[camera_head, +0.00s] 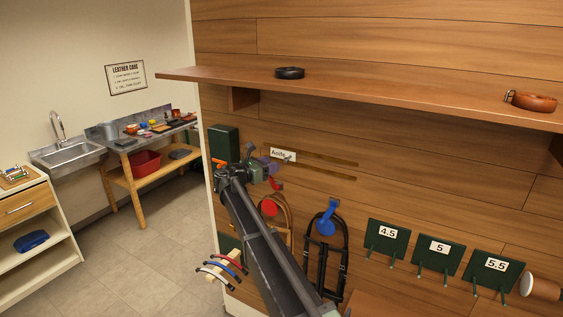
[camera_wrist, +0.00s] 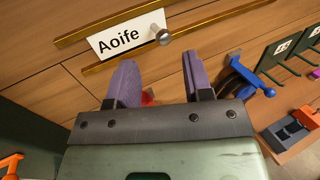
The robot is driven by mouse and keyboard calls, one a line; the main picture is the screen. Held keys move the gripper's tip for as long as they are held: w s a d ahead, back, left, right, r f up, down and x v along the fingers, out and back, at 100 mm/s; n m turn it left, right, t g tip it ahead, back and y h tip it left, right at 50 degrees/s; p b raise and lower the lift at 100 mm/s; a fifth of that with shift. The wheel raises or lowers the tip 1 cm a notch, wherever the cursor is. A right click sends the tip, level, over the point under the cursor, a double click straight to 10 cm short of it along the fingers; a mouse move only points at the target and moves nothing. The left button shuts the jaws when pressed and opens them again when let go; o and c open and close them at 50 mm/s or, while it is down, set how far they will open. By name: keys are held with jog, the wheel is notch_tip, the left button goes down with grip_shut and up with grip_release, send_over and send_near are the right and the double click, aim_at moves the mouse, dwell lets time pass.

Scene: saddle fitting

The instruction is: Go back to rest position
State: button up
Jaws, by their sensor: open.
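My gripper (camera_wrist: 160,82) is open in the wrist view, its two purple fingers apart with nothing between them. It points at the wooden wall just below the white "Aoife" name card (camera_wrist: 128,36), which sits on a brass rail behind a round metal peg (camera_wrist: 162,35). In the head view my gripper (camera_head: 274,168) is beside the same card (camera_head: 283,155), at the end of my dark arm reaching up from the bottom. The peg beside the card carries nothing that I can see.
A shelf (camera_head: 400,98) juts out above, with a black coiled strap (camera_head: 290,73) and a brown one (camera_head: 531,102). Bridles hang below on a red holder (camera_head: 269,208) and a blue holder (camera_head: 327,224). Green boards (camera_head: 438,255) with pegs are at right. Open floor (camera_head: 150,270) lies left.

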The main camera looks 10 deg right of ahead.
jog(key=v, duration=0.3)
jog(key=shift+s+a, duration=0.15)
jog(key=shift+a, duration=0.15)
jog(key=s+d+f+m+g+y+b, duration=0.1)
jog(key=s+f+m+y, duration=0.4)
jog(key=s, duration=0.9)
jog(key=s+d+f+m+g+y+b, duration=0.1)
jog(key=s+f+m+g+y+b, duration=0.3)
jog(key=s+f+m, duration=0.6)
jog(key=s+d+f+m+g+y+b, duration=0.1)
jog(key=s+f+m+y+b, duration=0.5)
jog(key=s+f, duration=0.7)
jog(key=s+m+g+y, duration=0.1)
jog(key=s+m, duration=0.1)
jog(key=s, duration=0.4)
jog(key=shift+s+d+f+g, duration=0.2)
jog(key=shift+s+d+g, duration=0.1)
jog(key=shift+d, duration=0.1)
